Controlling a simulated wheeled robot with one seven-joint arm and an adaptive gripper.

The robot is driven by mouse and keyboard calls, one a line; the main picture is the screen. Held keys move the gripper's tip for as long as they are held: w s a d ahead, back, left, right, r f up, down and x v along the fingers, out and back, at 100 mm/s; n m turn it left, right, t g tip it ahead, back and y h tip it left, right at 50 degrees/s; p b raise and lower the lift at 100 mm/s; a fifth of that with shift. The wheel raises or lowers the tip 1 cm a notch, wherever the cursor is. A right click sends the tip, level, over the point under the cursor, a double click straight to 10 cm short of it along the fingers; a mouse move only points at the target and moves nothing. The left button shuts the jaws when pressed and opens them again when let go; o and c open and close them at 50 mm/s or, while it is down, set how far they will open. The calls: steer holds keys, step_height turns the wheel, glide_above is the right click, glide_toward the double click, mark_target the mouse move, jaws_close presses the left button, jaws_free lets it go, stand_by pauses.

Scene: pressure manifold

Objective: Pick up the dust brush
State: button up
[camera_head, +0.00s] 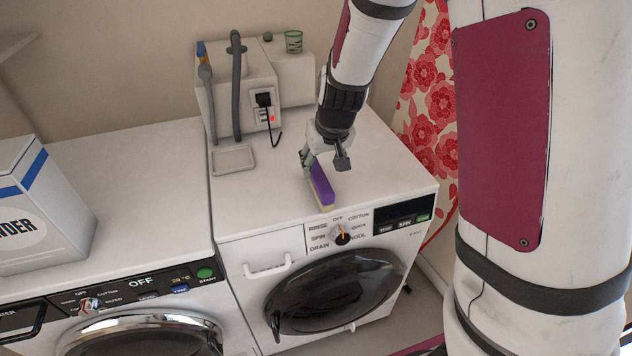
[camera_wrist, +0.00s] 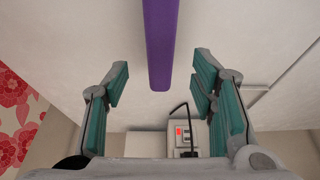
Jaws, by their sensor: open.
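The dust brush (camera_head: 321,186) has a purple body with a pale edge along its lower side. It lies on top of the right washing machine, near its front edge. My gripper (camera_head: 326,159) is over the far end of the brush, with its fingers apart. In the wrist view, the purple brush (camera_wrist: 160,45) runs from the top edge down to between the fingertips. My gripper (camera_wrist: 160,85) is open, with one teal-padded finger on each side and clear gaps to the brush. I cannot tell the exact height of the fingers over it.
A white box unit (camera_head: 238,90) with hoses and a plugged black cable stands behind on the same machine. A shallow grey tray (camera_head: 233,171) lies left of the brush. A powder box (camera_head: 50,215) stands on the left machine. A floral cloth (camera_head: 428,100) hangs at right.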

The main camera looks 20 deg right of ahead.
mark_target(319, 173)
steer(key=b+x, duration=0.1)
steer(key=x, duration=0.5)
steer(key=shift+w+f, duration=0.15)
steer(key=shift+f, duration=0.05)
jaws_close()
